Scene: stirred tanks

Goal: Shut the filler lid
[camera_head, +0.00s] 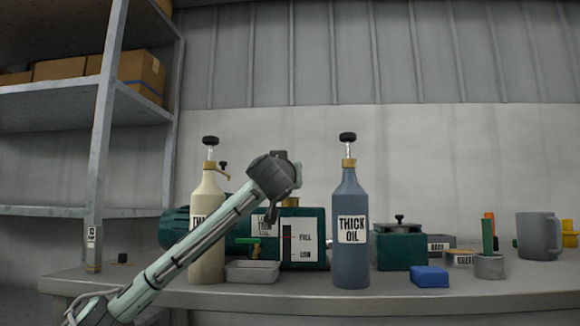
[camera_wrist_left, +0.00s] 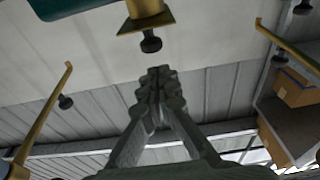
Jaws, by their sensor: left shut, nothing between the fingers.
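The teal tank (camera_head: 302,222) stands on the bench with a FULL/LOW level gauge on its front. Its brass filler neck (camera_head: 291,200) shows at the top, partly hidden by my left gripper (camera_head: 287,170). In the left wrist view, tilted upside down, the brass filler lid (camera_wrist_left: 146,23) with its dark knob (camera_wrist_left: 151,43) is just beyond the fingertips. I cannot tell whether the lid sits fully down. My left gripper is shut and empty, with its fingertips (camera_wrist_left: 155,78) close to the knob and apparently apart from it. My right gripper is out of view.
A cream pump bottle (camera_head: 207,250) stands left of the tank, a blue THICK OIL bottle (camera_head: 351,240) right of it. A grey tray (camera_head: 252,271) lies in front. A green box (camera_head: 400,250), blue block (camera_head: 430,277) and grey mug (camera_head: 539,237) stand farther right.

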